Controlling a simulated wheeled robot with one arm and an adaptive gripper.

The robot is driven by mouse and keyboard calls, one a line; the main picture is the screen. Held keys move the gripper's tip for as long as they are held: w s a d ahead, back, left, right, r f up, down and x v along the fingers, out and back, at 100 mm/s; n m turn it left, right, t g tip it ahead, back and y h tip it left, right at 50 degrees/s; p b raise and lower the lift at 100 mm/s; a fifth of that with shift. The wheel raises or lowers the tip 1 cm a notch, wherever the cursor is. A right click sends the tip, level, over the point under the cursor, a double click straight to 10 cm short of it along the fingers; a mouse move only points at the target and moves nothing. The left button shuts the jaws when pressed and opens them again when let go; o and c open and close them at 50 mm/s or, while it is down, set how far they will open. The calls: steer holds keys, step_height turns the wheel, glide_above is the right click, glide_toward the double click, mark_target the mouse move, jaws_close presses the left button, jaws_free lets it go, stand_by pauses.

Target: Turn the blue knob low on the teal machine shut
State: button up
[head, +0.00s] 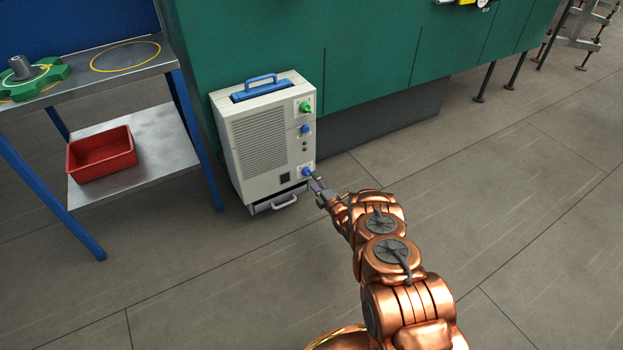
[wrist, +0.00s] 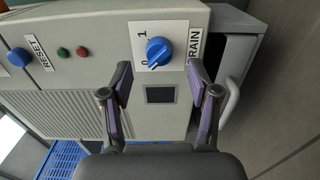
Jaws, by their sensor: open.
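The lowest blue knob (head: 306,171) is on the right part of the front of a cream box (head: 262,140) standing against the teal machine (head: 370,50). In the wrist view the blue knob (wrist: 158,50) sits on a white plate marked 0 and 1, beside a label (wrist: 195,45) reading "RAIN", its start hidden. In the wrist view my gripper (wrist: 160,74) is open, one finger on each side of the knob's line, the knob just beyond the tips and not held.
Another blue knob (head: 305,129) and a green knob (head: 305,107) sit higher on the box. A handled tray (head: 275,203) sticks out at its base. A metal bench (head: 140,140) with a red bin (head: 101,157) stands left.

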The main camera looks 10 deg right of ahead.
steer(key=v, duration=0.7)
steer(key=shift+s, duration=0.3)
steer(key=shift+r, duration=0.1)
steer(key=w+a+r+m+g+h+p, duration=0.1)
steer(key=w+r+m+g+p, duration=0.3)
steer(key=r, duration=0.7)
steer(key=w+a+r+m+h+p, duration=0.15)
steer(key=r+p, duration=0.35)
steer(key=r, duration=0.5)
steer(key=s+r+m+g+h+p, duration=0.15)
steer(key=s+r+p, duration=0.25)
steer(key=r, duration=0.6)
steer(key=s+r+m+g+p, duration=0.3)
steer(key=s+r+p, duration=0.1)
steer(key=r, duration=0.7)
steer(key=s+r+m+g+h+p, duration=0.2)
steer(key=s+r+m+g+p, duration=0.45)
steer(key=s+r, duration=1.25)
steer(key=s+r+m+g+p, duration=0.1)
steer(key=s+r+p, duration=0.2)
steer(key=s, duration=0.8)
steer(key=s+a+r+m+g+p, duration=0.1)
steer(key=s+r+m+p, duration=0.1)
steer(key=s+r+p, duration=0.2)
steer(key=s+r+m+g+p, duration=0.2)
steer(key=s+r, duration=0.6)
steer(key=s, duration=1.1)
steer(key=shift+a+p, duration=0.3)
steer(key=shift+p, duration=0.75)
